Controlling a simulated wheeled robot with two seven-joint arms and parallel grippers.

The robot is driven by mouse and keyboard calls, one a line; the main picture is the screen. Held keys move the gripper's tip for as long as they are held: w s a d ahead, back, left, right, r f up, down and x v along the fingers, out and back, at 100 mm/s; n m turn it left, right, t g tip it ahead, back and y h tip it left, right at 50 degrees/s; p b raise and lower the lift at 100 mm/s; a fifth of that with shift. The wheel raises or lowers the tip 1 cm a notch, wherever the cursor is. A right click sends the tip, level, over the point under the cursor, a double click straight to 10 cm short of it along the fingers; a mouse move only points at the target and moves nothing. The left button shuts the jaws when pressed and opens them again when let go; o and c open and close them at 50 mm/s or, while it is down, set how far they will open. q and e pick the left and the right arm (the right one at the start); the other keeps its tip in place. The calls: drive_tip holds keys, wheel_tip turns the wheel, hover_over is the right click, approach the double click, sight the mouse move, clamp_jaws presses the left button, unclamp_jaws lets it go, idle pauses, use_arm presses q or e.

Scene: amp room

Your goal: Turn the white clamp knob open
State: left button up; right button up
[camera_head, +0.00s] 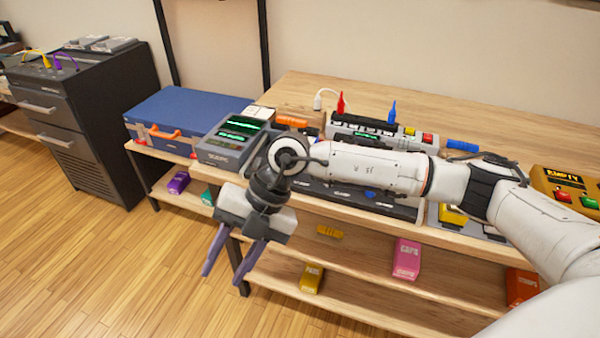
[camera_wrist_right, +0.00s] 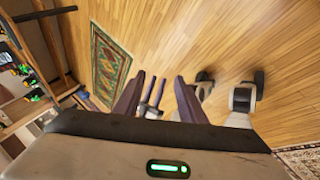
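My right gripper (camera_head: 225,268) hangs in front of the bench's left end, over the wooden floor, pointing down. Its two purple fingers are apart with nothing between them; the right wrist view also shows them (camera_wrist_right: 158,95) spread. My left gripper is outside the head view. A smaller pair of purple fingers (camera_wrist_right: 152,92), seen apart between mine in the right wrist view, looks like my left gripper.
A black cabinet (camera_head: 85,120) stands left. The floor (camera_head: 90,265) in front is clear.

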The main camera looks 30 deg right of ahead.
drive_tip(key=w+d+r+m+t+h, duration=0.1)
drive_tip(key=w+d+r+m+h, duration=0.2)
drive_tip(key=d, duration=0.6)
drive_tip(key=w+d+r+t+h, duration=0.1)
drive_tip(key=w+d+r+h, duration=0.25)
drive_tip(key=d, duration=0.55)
drive_tip(key=w+d+r+m+t+h, duration=0.2)
drive_tip(key=w+d+h, duration=0.2)
drive_tip(key=d, duration=0.5)
drive_tip(key=shift+g, duration=0.3)
drive_tip(key=p+x, duration=0.1)
drive_tip(key=x, duration=0.7)
drive_tip(key=shift+f, duration=0.35)
drive_tip(key=shift+w+d+f, duration=0.15)
drive_tip(key=shift+f, duration=0.25)
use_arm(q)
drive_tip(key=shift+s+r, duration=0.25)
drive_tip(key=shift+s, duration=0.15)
use_arm(e)
drive_tip(key=shift+c, duration=0.3)
clamp_jaws()
